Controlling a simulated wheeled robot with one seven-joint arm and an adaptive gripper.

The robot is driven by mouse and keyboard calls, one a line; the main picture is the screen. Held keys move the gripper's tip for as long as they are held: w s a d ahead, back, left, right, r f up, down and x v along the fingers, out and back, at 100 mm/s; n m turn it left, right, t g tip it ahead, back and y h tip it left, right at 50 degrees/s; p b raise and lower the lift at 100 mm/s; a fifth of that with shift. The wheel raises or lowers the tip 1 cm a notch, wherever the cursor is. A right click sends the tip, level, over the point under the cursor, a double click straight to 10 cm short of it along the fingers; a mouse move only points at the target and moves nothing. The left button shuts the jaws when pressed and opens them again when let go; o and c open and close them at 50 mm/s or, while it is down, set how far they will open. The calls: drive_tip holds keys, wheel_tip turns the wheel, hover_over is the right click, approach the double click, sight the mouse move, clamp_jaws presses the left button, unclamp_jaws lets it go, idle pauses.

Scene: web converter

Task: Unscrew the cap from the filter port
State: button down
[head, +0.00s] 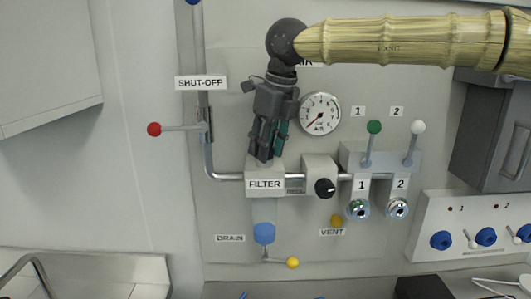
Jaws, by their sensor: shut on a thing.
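The filter block (265,170) is a pale housing on the wall panel with a FILTER label on its front. A clear bowl with a blue fitting (264,233) hangs below it. My gripper (263,157) comes down from above, slightly tilted, with its fingertips at the top of the filter block. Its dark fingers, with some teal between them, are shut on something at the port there. I take this to be the cap, but the fingers hide it, and I cannot tell whether it is seated on the port.
A shut-off lever with a red knob (154,129) is left of my gripper. A gauge (320,114), a black knob (325,188) and green (374,127) and white (417,127) levers are to the right. A yellow drain knob (292,263) is below.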

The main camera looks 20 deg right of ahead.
drive_tip(key=shift+r+n+p, duration=0.15)
drive_tip(key=shift+n+p, duration=0.55)
drive_tip(key=shift+p, duration=0.4)
drive_tip(key=shift+w+d+n+y+p, duration=0.1)
drive_tip(key=shift+n+y+p, duration=0.2)
drive_tip(key=shift+n+p, duration=1.1)
drive_tip(key=shift+g+p, duration=0.3)
drive_tip(key=shift+p, duration=0.15)
drive_tip(key=shift+p, duration=0.55)
drive_tip(key=shift+w+n+g+y+p, duration=0.1)
drive_tip(key=shift+n+g+y+p, duration=0.25)
drive_tip(key=shift+n+p, duration=1.7)
drive_tip(key=shift+p, duration=0.55)
drive_tip(key=n+g, duration=0.1)
drive_tip(key=n, duration=0.2)
drive_tip(key=shift+w, duration=0.15)
drive_tip(key=shift+n, duration=0.35)
